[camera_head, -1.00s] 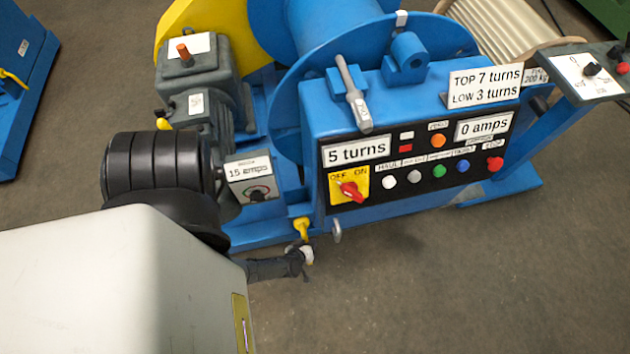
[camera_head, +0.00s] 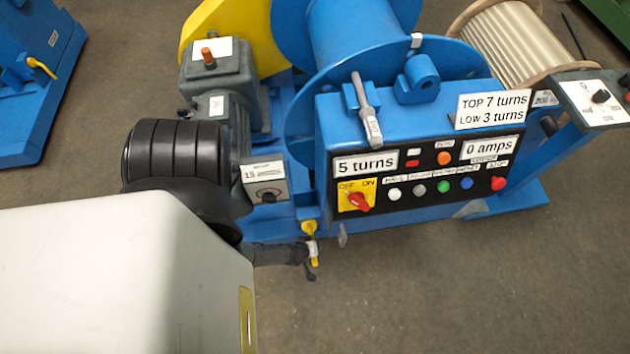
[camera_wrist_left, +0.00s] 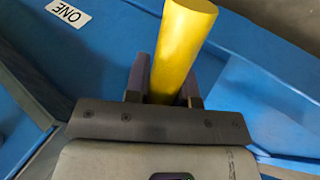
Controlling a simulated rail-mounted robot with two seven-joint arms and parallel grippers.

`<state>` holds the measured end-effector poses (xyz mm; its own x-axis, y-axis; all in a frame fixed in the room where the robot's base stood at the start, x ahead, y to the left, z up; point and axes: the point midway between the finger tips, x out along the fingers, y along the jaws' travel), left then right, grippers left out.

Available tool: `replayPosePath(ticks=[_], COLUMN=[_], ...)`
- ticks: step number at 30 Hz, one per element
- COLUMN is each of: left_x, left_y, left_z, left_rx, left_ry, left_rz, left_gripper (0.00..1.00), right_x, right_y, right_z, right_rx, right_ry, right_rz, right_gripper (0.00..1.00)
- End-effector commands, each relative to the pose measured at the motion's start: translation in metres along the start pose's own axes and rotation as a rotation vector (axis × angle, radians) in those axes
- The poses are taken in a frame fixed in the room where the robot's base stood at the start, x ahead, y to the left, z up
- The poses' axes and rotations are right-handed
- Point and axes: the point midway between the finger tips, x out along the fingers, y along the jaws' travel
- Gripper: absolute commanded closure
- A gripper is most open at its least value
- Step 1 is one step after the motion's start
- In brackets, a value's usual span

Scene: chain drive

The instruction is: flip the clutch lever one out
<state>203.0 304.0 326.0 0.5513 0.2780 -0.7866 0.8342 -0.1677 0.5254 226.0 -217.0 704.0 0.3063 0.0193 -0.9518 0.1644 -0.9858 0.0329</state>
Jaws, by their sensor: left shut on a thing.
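The yellow clutch lever (camera_wrist_left: 183,45) runs between the fingers of my left gripper (camera_wrist_left: 166,85) in the left wrist view. The gripper is shut on it. A white label reading "ONE" (camera_wrist_left: 69,13) lies on the blue frame to the left of the lever. In the head view, my left gripper (camera_head: 308,254) is at the low front edge of the blue winch, below its yellow pivot part (camera_head: 309,228). A yellow piece of the lever (camera_head: 314,262) shows at the gripper. The fingers partly hide the lever. My right gripper is not in view.
The control panel (camera_head: 425,183) with "5 turns", a red switch and several buttons stands right of the gripper. A motor box (camera_head: 265,181) is above it. A small grey lever (camera_head: 342,236) hangs close on the right. The floor (camera_head: 430,290) in front is clear.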

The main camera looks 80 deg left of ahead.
Motion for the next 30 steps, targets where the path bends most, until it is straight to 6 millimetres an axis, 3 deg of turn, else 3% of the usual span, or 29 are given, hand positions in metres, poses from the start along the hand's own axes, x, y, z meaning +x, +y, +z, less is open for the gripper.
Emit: replayPosePath(ticks=[5, 6, 13, 23, 30], left_x=[-0.001, -0.001, -0.001, -0.008, -0.051], left_y=[0.004, 0.004, 0.002, 0.002, 0.004], left_z=[-0.001, -0.001, -0.001, -0.001, -0.002], left_rx=[-0.007, -0.007, -0.004, -0.003, -0.004], left_ry=[0.002, 0.003, 0.002, 0.001, 0.0], left_rz=[0.005, 0.005, 0.003, 0.001, 0.0], left_gripper=[1.0, 0.73, 0.52, 0.52, 0.52], right_x=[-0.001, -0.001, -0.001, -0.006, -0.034], right_y=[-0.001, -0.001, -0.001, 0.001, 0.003], right_z=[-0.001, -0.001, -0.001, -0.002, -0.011], right_rx=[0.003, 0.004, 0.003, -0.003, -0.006], right_ry=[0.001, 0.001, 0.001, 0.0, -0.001], right_rz=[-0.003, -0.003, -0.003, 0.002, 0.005], right_gripper=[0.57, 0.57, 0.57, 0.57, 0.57])
